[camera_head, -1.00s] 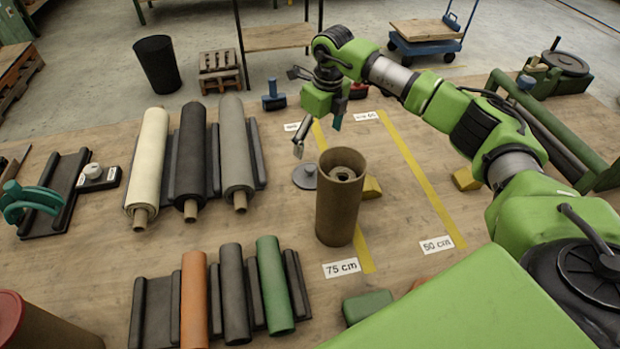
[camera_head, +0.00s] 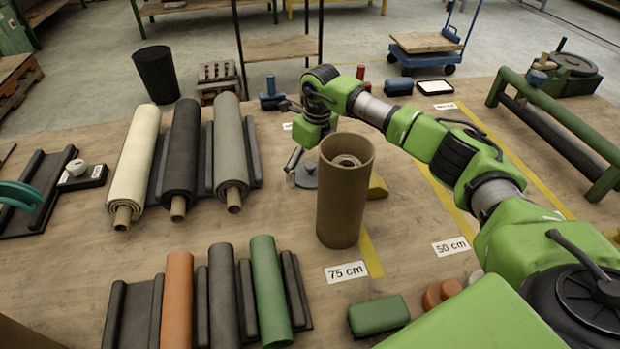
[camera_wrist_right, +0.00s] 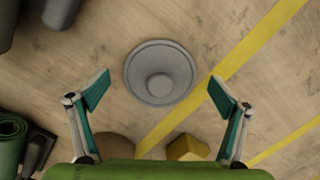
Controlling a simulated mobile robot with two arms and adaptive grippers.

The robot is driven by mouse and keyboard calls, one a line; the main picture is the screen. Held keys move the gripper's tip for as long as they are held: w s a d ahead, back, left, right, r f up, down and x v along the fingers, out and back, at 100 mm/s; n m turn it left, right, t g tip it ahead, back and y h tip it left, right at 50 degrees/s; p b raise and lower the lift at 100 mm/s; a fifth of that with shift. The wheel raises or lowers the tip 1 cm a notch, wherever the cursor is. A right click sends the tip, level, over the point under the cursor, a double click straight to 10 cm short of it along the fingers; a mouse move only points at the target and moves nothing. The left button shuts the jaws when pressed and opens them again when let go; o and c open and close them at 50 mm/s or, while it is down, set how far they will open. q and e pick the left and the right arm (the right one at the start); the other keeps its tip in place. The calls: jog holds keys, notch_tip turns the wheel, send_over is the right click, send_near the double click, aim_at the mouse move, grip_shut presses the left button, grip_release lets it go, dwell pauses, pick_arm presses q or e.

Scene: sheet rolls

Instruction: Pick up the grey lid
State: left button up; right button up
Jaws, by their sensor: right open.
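The grey lid (camera_head: 307,174) is a flat round disc with a raised knob, lying on the wooden table behind the brown cardboard tube (camera_head: 342,200). In the right wrist view the whole lid (camera_wrist_right: 160,60) shows, centred ahead of the fingers. My right gripper (camera_wrist_right: 159,86) is open and empty, with one teal-padded finger on each side of the lid in that view. In the head view the right gripper (camera_head: 303,160) points down near the lid, and the tube hides part of it. Whether the fingers touch the table is unclear. My left gripper is not in view.
The upright tube stands close in front of the lid. A yellow block (camera_head: 377,187) is to its right. Cream, black and grey rolls (camera_head: 230,145) lie to the left; smaller rolls (camera_head: 270,290) lie in front. A green rack (camera_head: 555,130) stands at the right.

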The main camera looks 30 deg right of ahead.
jog(key=c, duration=0.4)
jog(key=shift+s+r, duration=0.1)
jog(key=shift+s, duration=0.05)
jog(key=c, duration=2.2)
jog(key=shift+s, duration=0.1)
